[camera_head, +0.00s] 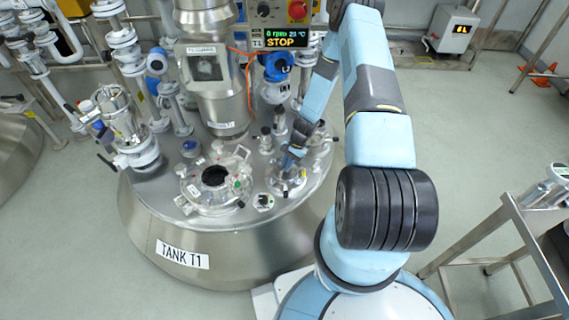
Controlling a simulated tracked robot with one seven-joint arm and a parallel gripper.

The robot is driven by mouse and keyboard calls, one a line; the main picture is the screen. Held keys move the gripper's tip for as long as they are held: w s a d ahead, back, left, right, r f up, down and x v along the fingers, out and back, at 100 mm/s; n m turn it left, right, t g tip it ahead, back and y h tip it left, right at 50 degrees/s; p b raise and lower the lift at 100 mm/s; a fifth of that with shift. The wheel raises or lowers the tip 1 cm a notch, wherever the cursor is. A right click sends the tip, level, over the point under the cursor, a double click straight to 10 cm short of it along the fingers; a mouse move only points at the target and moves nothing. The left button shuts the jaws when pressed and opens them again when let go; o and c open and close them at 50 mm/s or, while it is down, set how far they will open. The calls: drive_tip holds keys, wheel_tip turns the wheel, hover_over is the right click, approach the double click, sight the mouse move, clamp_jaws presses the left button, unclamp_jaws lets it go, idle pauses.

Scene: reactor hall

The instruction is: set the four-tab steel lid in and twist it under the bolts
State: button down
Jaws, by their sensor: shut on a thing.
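My gripper (288,161) is at the right front of the top of the tank marked TANK T1. It points down and is shut on what looks like the steel lid (287,181), a round steel piece just below the fingers. The lid's tabs, the bolts and the exact grip are too small to make out. I cannot tell whether the lid rests on the port there or is just above it. To its left, a round flanged opening (215,177) with a dark inside stands uncovered, with small fittings around its rim.
The tank top (240,211) is crowded: a sight glass (263,202), blue-headed instruments (276,67), a tall steel column (222,100) and valve pipework (130,130) at left. A STOP display (280,42) hangs behind. A steel cart (520,215) stands at right. Floor between is clear.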

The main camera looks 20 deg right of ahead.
drive_tip(key=n, duration=0.2)
drive_tip(key=n+g, duration=0.1)
drive_tip(key=n, duration=0.1)
drive_tip(key=shift+w+a+g+h, duration=0.15)
drive_tip(key=shift+g+h, duration=0.15)
drive_tip(key=c, duration=1.6)
unclamp_jaws()
drive_tip(key=o, duration=0.6)
drive_tip(key=shift+c, duration=0.2)
drive_tip(key=shift+s+r, duration=0.2)
drive_tip(key=shift+r, duration=2.8)
